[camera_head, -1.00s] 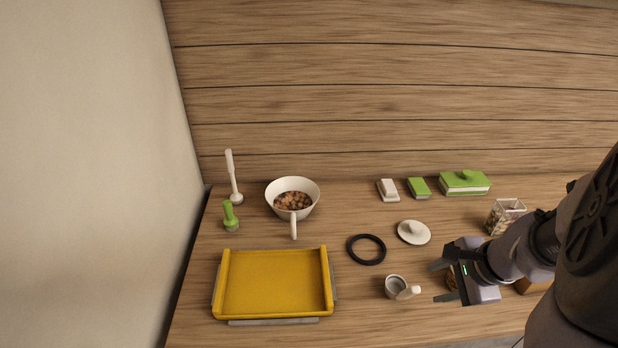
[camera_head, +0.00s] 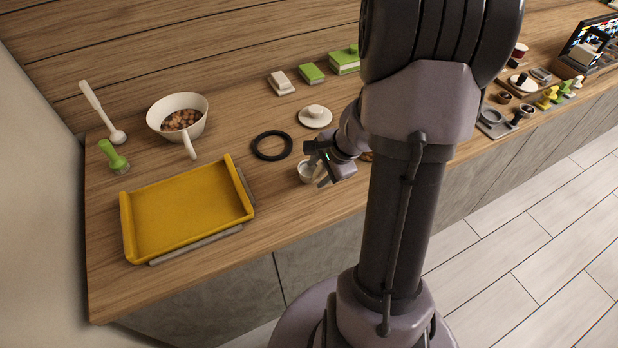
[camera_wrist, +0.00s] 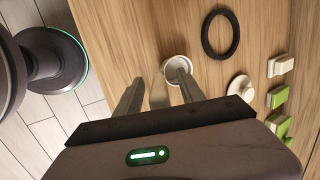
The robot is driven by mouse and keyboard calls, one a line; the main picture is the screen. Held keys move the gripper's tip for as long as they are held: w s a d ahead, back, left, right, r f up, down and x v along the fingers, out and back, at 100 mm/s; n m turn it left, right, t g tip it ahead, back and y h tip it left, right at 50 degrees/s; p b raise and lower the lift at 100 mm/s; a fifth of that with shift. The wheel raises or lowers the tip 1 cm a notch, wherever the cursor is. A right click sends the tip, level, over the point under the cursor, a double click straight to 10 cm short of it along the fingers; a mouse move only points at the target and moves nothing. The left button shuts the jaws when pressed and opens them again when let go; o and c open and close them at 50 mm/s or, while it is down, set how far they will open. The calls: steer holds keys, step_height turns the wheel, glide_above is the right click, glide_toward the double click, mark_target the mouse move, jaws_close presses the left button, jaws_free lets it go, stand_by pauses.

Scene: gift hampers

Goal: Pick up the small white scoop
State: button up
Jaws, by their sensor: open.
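The small white scoop (camera_head: 305,171) is a round cup on the wooden counter near its front edge, partly hidden by my gripper in the head view. In the wrist view the scoop (camera_wrist: 172,70) shows its rim just beyond my fingertips. My gripper (camera_head: 316,165) is open, its two fingers spread and holding nothing. In the wrist view my gripper (camera_wrist: 160,78) has its right fingertip overlapping the cup in the picture. I cannot tell whether they touch.
A black ring (camera_head: 272,146) and a white lid (camera_head: 315,117) lie behind the scoop. A yellow tray (camera_head: 190,210) is at the left, with a white bowl (camera_head: 159,112) of brown pieces behind it. White and green blocks (camera_head: 311,73) stand at the back.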

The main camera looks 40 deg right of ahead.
jaws_close()
steer(key=shift+r, duration=0.1)
stand_by(0.3)
